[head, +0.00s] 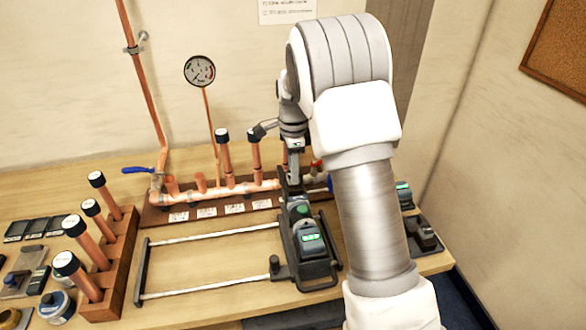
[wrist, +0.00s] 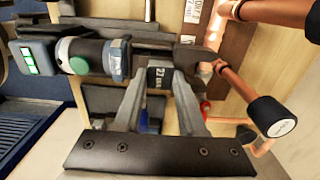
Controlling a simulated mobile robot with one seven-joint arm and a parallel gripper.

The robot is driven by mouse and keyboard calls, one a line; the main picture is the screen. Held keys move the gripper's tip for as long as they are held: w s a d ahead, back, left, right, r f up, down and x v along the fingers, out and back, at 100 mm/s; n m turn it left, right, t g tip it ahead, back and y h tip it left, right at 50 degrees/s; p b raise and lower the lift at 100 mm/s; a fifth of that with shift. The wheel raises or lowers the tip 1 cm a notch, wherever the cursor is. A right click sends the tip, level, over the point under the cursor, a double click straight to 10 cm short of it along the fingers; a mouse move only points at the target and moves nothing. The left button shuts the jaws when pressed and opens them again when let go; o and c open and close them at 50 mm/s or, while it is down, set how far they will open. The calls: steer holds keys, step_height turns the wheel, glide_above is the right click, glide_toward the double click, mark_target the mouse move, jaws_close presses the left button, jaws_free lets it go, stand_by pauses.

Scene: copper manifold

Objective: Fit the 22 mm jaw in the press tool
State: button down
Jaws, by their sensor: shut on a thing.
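The press tool (head: 303,225) lies on a dark cradle, with a green-lit battery and green button. In the wrist view the press tool (wrist: 95,57) runs along the upper left, its nose pointing right. My gripper (head: 292,150) is over the nose end of the tool, pointing down. In the wrist view my gripper (wrist: 160,92) is shut on the 22 mm jaw (wrist: 159,77), a grey block with a "22 mm" label between the fingers. A dark jaw mouth shows just beyond it, at the tool's nose. Whether the jaw is seated in the tool I cannot tell.
The copper manifold (head: 235,188) with upright capped pipes stands behind the tool; one black-capped pipe (wrist: 270,115) is close right of my fingers. A wooden rack (head: 108,270) of capped pipes stands left. Two pale rails (head: 208,287) join the cradle. Another tool (head: 424,233) lies right.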

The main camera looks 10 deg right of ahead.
steer(key=shift+f+b, duration=0.4)
steer(key=shift+f, duration=0.3)
jaws_free()
steer(key=shift+f, duration=0.1)
stand_by(0.5)
steer(key=shift+r+p, duration=2.9)
steer(key=shift+r, duration=1.2)
